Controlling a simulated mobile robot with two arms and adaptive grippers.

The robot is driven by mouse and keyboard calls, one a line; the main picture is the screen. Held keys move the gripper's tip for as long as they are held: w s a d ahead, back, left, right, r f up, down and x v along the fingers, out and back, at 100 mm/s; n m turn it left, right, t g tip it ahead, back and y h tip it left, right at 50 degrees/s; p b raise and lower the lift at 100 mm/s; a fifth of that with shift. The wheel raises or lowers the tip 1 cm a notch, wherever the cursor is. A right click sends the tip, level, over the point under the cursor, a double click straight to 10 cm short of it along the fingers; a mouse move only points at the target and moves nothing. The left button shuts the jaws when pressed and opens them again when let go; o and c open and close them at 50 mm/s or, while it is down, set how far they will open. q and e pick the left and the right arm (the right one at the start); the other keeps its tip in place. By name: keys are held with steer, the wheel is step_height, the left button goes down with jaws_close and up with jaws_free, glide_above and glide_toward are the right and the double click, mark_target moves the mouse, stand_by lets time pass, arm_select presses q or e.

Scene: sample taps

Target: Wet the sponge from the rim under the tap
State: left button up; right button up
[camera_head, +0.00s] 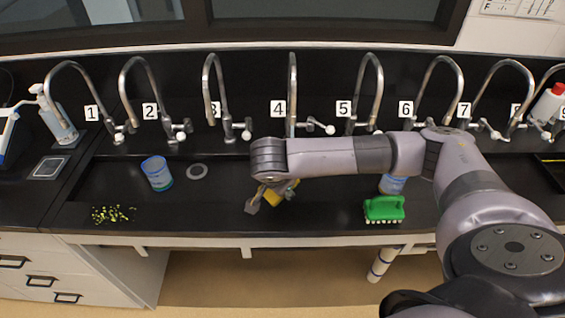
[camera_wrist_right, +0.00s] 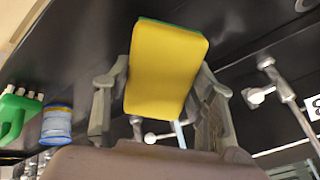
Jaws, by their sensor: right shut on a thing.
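The sponge (camera_head: 281,191) is yellow with a thin green layer, seen along its edge in the right wrist view (camera_wrist_right: 165,68). My right gripper (camera_head: 265,197) is shut on it, with one finger on each side in the right wrist view (camera_wrist_right: 158,88). In the head view it hangs over the black sink, in front of the tap labelled 4 (camera_head: 292,85); my arm hides part of it. I see no water running from this tap. Other curved taps, such as the ones labelled 3 (camera_head: 207,78) and 5 (camera_head: 378,82), stand along the back. My left gripper is not in view.
A blue cup (camera_head: 157,173) stands left in the sink beside a round drain (camera_head: 197,171). Yellow-green bits (camera_head: 113,214) lie near the front left. A green brush (camera_head: 384,208) and a blue container (camera_head: 392,184) are right of the sponge. A pump bottle (camera_head: 59,120) stands far left.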

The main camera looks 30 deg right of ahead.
steer(key=shift+r, duration=0.1)
steer(key=shift+s+a+r+p, duration=0.4)
steer(key=shift+s+a+r, duration=0.3)
steer(key=shift+s+r, duration=0.2)
steer(key=shift+s+a+r+p, duration=0.35)
steer(key=shift+s+a+r, duration=0.4)
steer(key=shift+r, duration=0.1)
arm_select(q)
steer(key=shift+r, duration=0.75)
arm_select(e)
steer(key=shift+s+a+r, duration=0.15)
steer(key=shift+s+r, duration=0.05)
steer(key=shift+s, duration=0.1)
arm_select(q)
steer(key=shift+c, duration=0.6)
